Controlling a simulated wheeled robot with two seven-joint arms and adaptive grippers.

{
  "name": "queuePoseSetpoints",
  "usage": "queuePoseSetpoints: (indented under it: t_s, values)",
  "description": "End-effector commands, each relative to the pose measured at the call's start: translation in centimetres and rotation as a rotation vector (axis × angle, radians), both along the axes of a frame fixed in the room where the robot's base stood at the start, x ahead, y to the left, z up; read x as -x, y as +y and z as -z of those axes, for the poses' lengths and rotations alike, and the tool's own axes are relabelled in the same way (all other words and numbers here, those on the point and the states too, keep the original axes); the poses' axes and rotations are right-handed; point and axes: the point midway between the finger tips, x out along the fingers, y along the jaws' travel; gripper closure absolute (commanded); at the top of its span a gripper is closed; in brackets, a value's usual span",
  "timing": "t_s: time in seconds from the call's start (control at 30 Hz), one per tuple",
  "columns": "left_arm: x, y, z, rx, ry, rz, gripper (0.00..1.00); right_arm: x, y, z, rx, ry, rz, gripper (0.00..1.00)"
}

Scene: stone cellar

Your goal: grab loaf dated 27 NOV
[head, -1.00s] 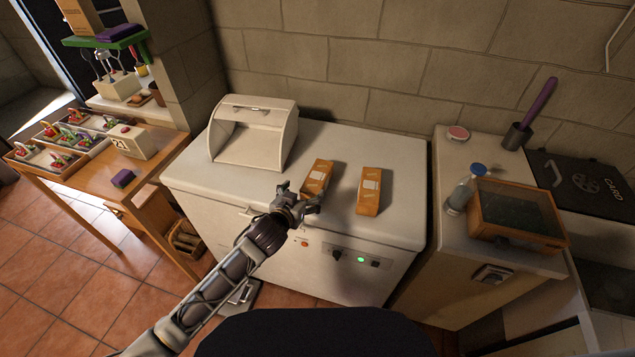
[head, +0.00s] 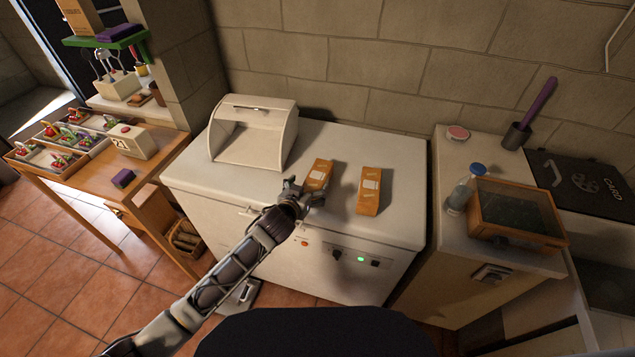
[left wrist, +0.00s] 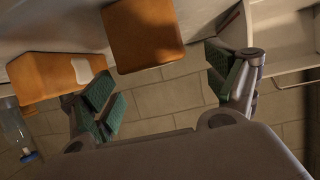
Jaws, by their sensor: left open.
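Two orange-brown loaf packs with pale labels lie on the white chest top. The left loaf (head: 318,176) and the right loaf (head: 369,191) are a short gap apart; I cannot read a date on either. My left gripper (head: 305,194) is open at the near end of the left loaf. In the left wrist view, my gripper (left wrist: 165,92) has its green-padded fingers spread, with the left loaf (left wrist: 145,35) ahead between them, not gripped. The right loaf (left wrist: 50,78) shows beyond the left-hand finger. My right gripper is not in view.
An open bread bin (head: 252,135) stands on the chest (head: 215,178) left of the loaves. To the right, a cabinet holds a bottle (head: 461,192) and a glass-topped box (head: 518,212). A table with trays and a date block (head: 134,143) is at left.

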Motion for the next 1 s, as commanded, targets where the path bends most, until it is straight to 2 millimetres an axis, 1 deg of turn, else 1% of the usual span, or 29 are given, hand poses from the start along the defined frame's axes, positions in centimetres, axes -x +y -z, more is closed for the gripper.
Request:
queuePoseSetpoints:
  t_s: [0.27,0.73,1.0]
  values:
    - [-0.9,-0.6,0.7,0.001,0.000,0.001,0.12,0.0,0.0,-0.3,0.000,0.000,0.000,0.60]
    - [-3.6,-1.8,2.4,0.000,0.000,0.001,0.12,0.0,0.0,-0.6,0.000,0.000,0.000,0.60]
    - [-4.0,-2.0,2.6,0.000,0.000,0.001,0.12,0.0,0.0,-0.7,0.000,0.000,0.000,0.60]
